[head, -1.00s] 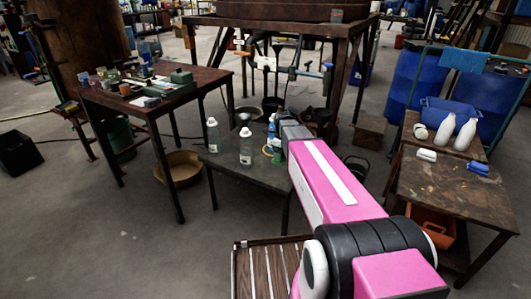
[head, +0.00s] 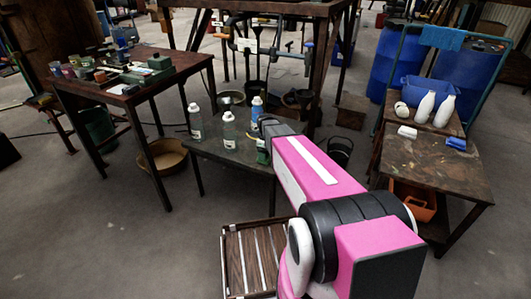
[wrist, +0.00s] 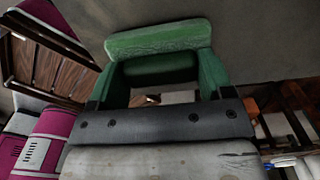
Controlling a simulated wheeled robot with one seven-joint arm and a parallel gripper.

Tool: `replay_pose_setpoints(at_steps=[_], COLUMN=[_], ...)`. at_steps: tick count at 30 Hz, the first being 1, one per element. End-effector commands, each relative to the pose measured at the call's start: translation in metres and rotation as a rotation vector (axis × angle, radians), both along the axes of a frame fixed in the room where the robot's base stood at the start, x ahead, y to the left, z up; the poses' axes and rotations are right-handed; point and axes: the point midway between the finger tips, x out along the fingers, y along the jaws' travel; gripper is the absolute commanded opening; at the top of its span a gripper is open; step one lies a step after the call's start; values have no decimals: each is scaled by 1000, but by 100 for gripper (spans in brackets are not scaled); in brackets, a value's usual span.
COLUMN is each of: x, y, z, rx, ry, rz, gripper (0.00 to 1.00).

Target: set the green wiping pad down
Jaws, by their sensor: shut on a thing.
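The green wiping pad (wrist: 158,40) is at the fingertips of my gripper (wrist: 160,72) in the wrist view. The gripper is shut on it, and the pad lies crosswise over the finger ends. Bare grey floor shows behind the pad. In the head view my pink arm hides most of the gripper; only a small green patch shows past the arm's end, beside the low dark table (head: 215,150). I cannot tell how high the pad is above any surface.
Several bottles (head: 229,131) stand on the low table. A cluttered workbench (head: 140,85) is at left. A slatted wooden rack (head: 250,255) is below my arm.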

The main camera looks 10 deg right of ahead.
Motion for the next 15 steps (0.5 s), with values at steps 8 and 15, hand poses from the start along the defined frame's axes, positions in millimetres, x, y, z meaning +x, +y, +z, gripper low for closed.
replay_pose_setpoints(at_steps=[8, 15], x=[0, 0], y=[0, 0], z=[-3, -2], rx=[1, 0], ry=[1, 0], rz=[0, 0], gripper=[80, 99])
